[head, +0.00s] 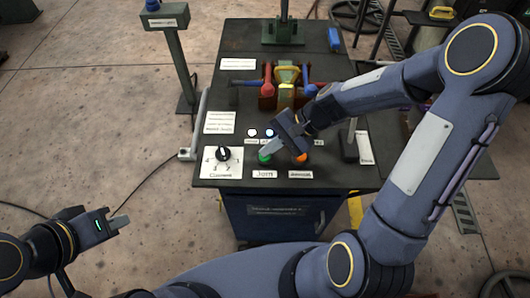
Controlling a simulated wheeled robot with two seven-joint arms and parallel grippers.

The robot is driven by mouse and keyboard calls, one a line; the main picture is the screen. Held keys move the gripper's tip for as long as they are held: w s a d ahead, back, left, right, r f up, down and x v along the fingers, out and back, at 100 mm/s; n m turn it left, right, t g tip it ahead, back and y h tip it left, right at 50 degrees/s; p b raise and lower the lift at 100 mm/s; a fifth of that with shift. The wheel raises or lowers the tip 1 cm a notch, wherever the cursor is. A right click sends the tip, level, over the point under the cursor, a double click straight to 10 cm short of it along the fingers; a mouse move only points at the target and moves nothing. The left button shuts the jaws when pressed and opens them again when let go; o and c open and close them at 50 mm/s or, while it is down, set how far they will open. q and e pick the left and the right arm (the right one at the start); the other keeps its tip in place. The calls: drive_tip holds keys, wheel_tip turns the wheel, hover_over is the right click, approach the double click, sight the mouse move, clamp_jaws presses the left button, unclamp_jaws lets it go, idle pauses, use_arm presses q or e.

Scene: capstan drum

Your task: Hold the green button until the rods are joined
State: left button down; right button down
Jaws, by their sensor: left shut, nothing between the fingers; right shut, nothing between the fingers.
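The green button (264,158) is on the front of the dark bench, above a label reading "Join". My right gripper (266,152) is shut and empty, with its fingertips right at the green button and covering part of it. I cannot tell whether the button is pressed in. My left gripper (120,223) is shut and empty, off the bench at the lower left.
A black dial (222,154) sits on a white plate to the left. Two lamps, one white (252,132) and one bluish (269,132), look lit. A post (180,70) stands left of the bench.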

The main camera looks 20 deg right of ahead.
sight(270, 155)
idle(0.4)
drive_tip(key=shift+r+p, duration=0.8)
drive_tip(key=shift+r, duration=0.15)
wheel_tip(270, 155, up, 5)
drive_tip(key=p, duration=0.4)
idle(0.3)
